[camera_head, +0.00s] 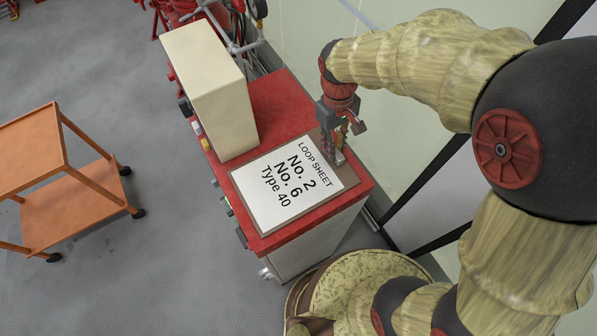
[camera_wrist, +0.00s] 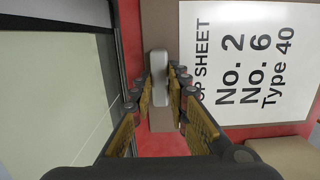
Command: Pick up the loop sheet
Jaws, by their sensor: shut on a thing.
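The loop sheet (camera_head: 262,200) is a white page on a brown board, reading "LOOP SHEET No. 2 No. 6 Type 40". It appears to lie flat on the red cabinet top. My gripper (camera_head: 339,150) points down at the board's wall-side edge. In the wrist view my gripper (camera_wrist: 159,84) is shut on the grey clip at the edge of the loop sheet (camera_wrist: 262,55), one finger on each side. The fingertips partly hide the clip in the head view.
A tall beige box (camera_head: 213,90) stands on the red cabinet (camera_head: 280,95) beside the sheet. Red pipework (camera_head: 180,12) is behind. A pale wall (camera_head: 400,150) runs close along the right. An orange cart (camera_head: 70,190) stands at left with open floor between.

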